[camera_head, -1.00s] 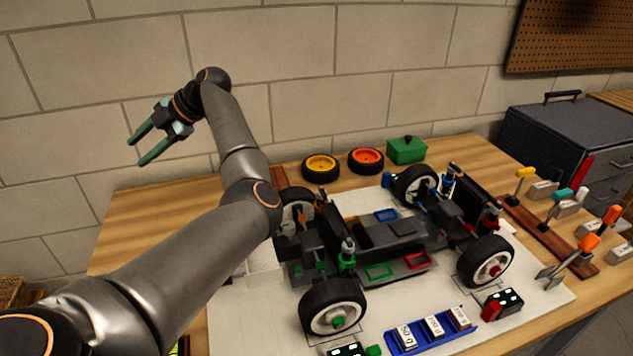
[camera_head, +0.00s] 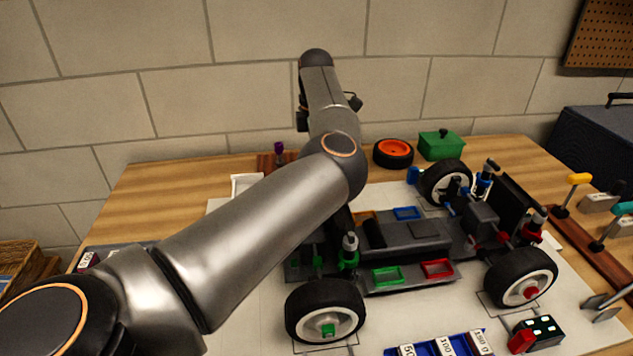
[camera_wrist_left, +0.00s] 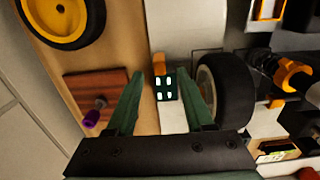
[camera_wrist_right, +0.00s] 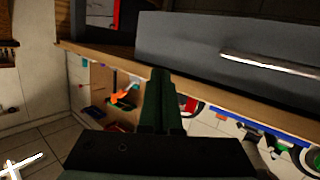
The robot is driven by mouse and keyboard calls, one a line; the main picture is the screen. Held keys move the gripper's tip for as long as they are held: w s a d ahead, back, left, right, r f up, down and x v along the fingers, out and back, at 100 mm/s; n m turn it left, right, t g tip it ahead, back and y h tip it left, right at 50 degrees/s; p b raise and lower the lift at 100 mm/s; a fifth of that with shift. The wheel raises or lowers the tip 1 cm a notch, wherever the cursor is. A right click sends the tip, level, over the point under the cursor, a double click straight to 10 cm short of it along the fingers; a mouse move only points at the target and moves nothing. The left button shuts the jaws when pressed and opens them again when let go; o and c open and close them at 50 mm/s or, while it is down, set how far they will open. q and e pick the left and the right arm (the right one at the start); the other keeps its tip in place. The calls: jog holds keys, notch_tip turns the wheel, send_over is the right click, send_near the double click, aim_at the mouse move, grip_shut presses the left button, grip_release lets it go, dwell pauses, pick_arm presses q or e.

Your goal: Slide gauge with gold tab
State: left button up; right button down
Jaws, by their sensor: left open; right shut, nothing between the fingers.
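In the left wrist view, a small dark gauge (camera_wrist_left: 165,88) with white lit marks lies beside a car wheel (camera_wrist_left: 228,88). Its gold tab (camera_wrist_left: 159,64) sticks out at the end away from my gripper. My left gripper (camera_wrist_left: 165,80) is open, its fingers to either side of the gauge in the picture; I cannot tell how high above it they are. In the head view my own arm hides the left gripper and this gauge. My right gripper (camera_wrist_right: 160,75) is shut and empty, away from the car, in front of a grey drawer cabinet (camera_wrist_right: 210,45).
The racecar chassis (camera_head: 415,235) stands on a white mat. A gauge with a red tab (camera_head: 537,334) and a blue weight tray (camera_head: 435,345) lie in front. A wooden block with a purple knob (camera_wrist_left: 95,90) and a yellow-rimmed wheel (camera_wrist_left: 62,18) lie near my left gripper.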

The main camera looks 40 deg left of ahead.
pick_arm(q)
notch_tip(320, 180, down, 5)
jog(key=shift+b, duration=0.35)
pick_arm(e)
jog(key=r, duration=0.1)
jog(key=r+t, duration=0.1)
jog(key=r, duration=0.1)
jog(key=w+r+n+t, duration=0.1)
jog(key=r, duration=0.1)
jog(key=shift+a+y, duration=0.1)
jog(key=shift+y, duration=0.3)
pick_arm(q)
grip_shut()
dwell(0.4)
